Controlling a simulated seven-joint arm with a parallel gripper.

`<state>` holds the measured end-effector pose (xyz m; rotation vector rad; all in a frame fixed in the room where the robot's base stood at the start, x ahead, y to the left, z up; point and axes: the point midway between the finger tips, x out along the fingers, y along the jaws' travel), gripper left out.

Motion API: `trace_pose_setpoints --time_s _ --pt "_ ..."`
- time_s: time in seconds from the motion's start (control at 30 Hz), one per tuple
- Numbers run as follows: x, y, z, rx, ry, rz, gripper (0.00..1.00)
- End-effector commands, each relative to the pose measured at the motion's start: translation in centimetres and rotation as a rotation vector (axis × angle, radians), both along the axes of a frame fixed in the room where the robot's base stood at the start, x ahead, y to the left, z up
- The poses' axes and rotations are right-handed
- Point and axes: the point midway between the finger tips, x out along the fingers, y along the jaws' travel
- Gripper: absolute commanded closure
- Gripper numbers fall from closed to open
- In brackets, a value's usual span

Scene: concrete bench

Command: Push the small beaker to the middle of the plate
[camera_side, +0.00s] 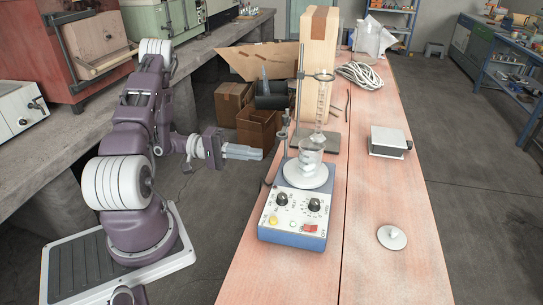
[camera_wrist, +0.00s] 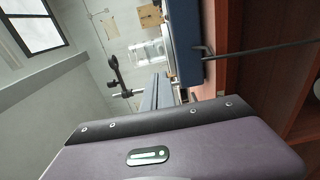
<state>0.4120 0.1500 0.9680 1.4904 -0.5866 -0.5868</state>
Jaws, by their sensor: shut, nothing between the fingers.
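The small beaker (camera_side: 311,157) is clear glass and stands upright on the round white plate (camera_side: 290,179) of the blue-and-white stirrer (camera_side: 292,215). Its base looks slightly toward the far right of the plate's middle. In the wrist view the beaker (camera_wrist: 146,52) appears turned sideways, beside the stirrer's blue side (camera_wrist: 184,45). My gripper (camera_side: 260,153) is left of the stirrer, off the bench edge, pointing right. It is shut and empty, with clear space between its tips and the beaker. Its fingers also show in the wrist view (camera_wrist: 161,82).
A stand (camera_side: 299,85) with a ring and a tall glass cylinder (camera_side: 322,105) rises just behind the stirrer. A grey box (camera_side: 390,141) and a small white disc-shaped object (camera_side: 391,237) lie to the right.

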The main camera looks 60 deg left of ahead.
Motion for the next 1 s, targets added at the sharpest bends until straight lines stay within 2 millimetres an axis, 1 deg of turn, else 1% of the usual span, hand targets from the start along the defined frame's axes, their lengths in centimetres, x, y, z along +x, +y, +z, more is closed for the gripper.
trace_pose_setpoints --time_s 0.07,0.17,0.2,0.27,0.3,0.43,0.47,0.5,0.57,0.6,0.67,0.7,0.77,0.8,0.87,0.9,0.97,1.0 --pt "-0.2 0.3 0.9 0.002 -0.002 0.001 1.0" --pt "-0.3 0.4 4.5 0.007 -0.005 0.0 1.0" --pt "-0.3 0.3 6.3 0.008 -0.005 0.0 1.0" --pt "-0.3 0.3 9.1 0.009 -0.006 0.001 1.0" --pt "-0.3 0.3 10.8 0.01 -0.005 0.001 1.0" --pt "-0.3 0.3 16.3 0.01 -0.005 0.0 1.0" --pt "-0.2 -0.2 17.1 0.019 -0.003 -0.027 1.0" --pt "0.5 -2.5 16.3 0.082 0.01 -0.168 1.0" --pt "1.0 -5.1 15.5 0.177 0.021 -0.345 1.0" --pt "1.1 -6.7 15.1 0.247 0.027 -0.46 1.0" --pt "1.3 -8.8 14.3 0.363 0.031 -0.631 1.0" --pt "1.4 -10.0 13.7 0.448 0.031 -0.745 1.0" --pt "1.8 -11.5 12.9 0.593 0.022 -0.913 1.0" --pt "2.1 -12.3 12.5 0.697 0.01 -1.018 1.0" --pt "3.0 -13.3 12.1 0.862 -0.015 -1.162 1.0" --pt "3.9 -13.9 12.0 0.977 -0.041 -1.248 1.0" --pt "5.5 -14.9 12.1 1.154 -0.089 -1.359 1.0" --pt "6.7 -15.6 12.5 1.273 -0.129 -1.416 1.0"
